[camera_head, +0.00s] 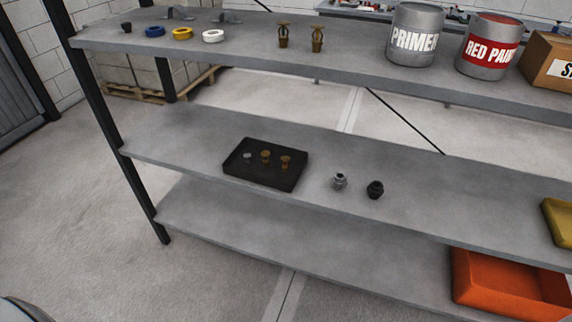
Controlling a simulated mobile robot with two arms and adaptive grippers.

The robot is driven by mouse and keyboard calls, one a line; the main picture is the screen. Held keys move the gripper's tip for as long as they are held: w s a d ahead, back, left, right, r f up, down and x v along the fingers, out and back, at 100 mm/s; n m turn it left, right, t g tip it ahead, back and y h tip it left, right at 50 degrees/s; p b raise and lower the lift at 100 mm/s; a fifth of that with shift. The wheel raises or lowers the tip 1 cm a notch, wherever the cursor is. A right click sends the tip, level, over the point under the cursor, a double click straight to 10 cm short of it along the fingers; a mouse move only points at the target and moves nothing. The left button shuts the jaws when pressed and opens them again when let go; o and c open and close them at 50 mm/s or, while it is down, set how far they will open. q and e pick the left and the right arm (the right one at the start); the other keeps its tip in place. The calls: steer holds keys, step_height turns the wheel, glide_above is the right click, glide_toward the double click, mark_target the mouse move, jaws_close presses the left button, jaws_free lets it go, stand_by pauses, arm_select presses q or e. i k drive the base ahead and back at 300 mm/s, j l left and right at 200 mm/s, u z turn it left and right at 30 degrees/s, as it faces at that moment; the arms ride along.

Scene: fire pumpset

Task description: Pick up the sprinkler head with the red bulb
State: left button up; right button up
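Two upright brass sprinkler heads stand side by side on the top shelf (350,70), a left one (283,36) and a right one (317,39). Two smaller brass pieces, a left one (265,157) and a right one (286,162), stand in a black tray (240,175) on the middle shelf. They may be sprinkler heads too. The bulb colours are too small to tell, so I cannot say which one has a red bulb. Neither of my grippers is in view.
A primer can (415,35), a red paint can (488,46) and a cardboard box (548,62) stand right on the top shelf. Tape rolls (182,33) lie left. Silver (339,181) and black (375,190) fittings stand beside the tray. An orange bin (508,285) sits below.

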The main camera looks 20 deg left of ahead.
mark_target(285, 158)
steer(key=i+j+z, duration=0.2)
steer(key=j, duration=0.2)
steer(key=j+z, duration=0.15)
steer(key=j, duration=0.2)
steer(key=i+j+z, duration=0.2)
steer(key=j, duration=0.25)
steer(key=k+l, duration=0.05)
steer(key=k, duration=0.05)
